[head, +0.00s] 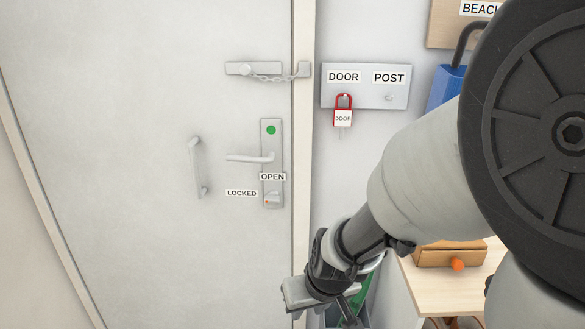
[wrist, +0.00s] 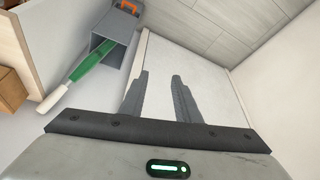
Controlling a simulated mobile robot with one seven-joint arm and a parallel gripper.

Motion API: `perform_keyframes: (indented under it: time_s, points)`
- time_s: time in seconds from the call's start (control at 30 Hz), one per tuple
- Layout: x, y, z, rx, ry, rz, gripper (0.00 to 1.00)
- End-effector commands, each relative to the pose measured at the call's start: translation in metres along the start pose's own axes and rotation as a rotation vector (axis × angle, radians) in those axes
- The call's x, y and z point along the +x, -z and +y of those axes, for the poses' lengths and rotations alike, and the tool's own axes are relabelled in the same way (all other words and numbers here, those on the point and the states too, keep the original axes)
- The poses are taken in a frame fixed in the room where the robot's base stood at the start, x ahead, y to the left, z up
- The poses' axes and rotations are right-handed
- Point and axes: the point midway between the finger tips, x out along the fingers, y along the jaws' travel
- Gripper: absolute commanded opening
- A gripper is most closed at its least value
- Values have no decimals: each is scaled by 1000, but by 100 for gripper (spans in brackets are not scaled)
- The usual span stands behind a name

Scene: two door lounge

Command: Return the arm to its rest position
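My gripper (wrist: 160,76) is open in the wrist view, with its two dark fingers apart and nothing between them. In the head view my arm comes in from the right and reaches down to the lower middle. My gripper end there is low, in front of the door's right edge and the wall, and its fingers are hard to make out.
A white door (head: 120,130) with a lever handle (head: 250,158) and a chain (head: 275,77) fills the left. A grey bin (wrist: 112,52) holds a green umbrella (wrist: 92,60). A wooden desk (head: 440,285) stands lower right.

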Motion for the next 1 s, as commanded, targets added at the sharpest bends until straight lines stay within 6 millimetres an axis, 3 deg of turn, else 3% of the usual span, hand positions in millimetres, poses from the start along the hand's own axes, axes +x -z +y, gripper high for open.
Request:
perform_keyframes:
  time_s: [0.03, 0.1, 0.3, 0.7, 1.0]
  points:
    - [-28, 4, 5, 46, 36, 22, 30]
    - [-61, 2, 9, 85, 67, 35, 30]
    - [-140, -19, 30, 155, 46, 67, 30]
    - [-225, -75, 64, 258, -163, 95, 30]
    - [-294, -42, 60, 252, -151, 87, 30]
